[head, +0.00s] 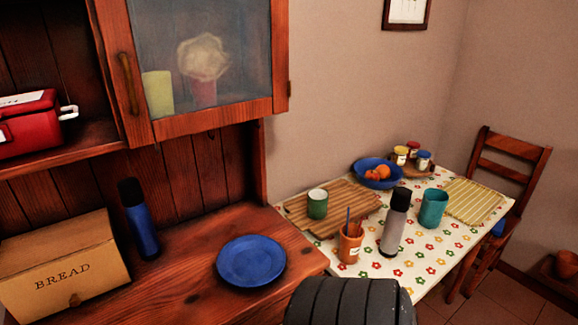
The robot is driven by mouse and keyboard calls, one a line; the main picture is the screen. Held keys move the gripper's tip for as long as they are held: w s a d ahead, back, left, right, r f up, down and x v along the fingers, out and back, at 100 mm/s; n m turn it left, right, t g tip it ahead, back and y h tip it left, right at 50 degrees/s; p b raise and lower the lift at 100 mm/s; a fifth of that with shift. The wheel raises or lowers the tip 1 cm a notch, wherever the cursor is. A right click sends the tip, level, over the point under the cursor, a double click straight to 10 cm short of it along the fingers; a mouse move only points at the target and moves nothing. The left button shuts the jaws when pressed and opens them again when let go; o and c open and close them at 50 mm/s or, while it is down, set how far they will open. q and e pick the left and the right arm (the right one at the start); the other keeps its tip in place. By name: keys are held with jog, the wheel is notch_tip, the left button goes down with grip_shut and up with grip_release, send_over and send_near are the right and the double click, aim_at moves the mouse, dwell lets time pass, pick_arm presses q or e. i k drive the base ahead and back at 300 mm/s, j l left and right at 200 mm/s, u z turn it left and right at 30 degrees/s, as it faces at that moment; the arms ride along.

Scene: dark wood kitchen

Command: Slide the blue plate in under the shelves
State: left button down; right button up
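The blue plate (251,260) lies flat on the wooden counter (190,290) of the dresser, near its right end. The shelves (60,150) of the dresser are above the back of the counter, with a glass-fronted cabinet (205,60) at their right. The plate sits out in front of the dresser's back panel, with bare wood around it.
A bread box (62,268) and a dark blue flask (139,220) stand on the counter left of the plate. A red box (28,122) sits on the shelf. At right, a table with flowered cloth (375,262) holds several dishes. Counter behind the plate is clear.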

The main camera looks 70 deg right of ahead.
aim_at(250, 261)
jog(key=z, duration=1.95)
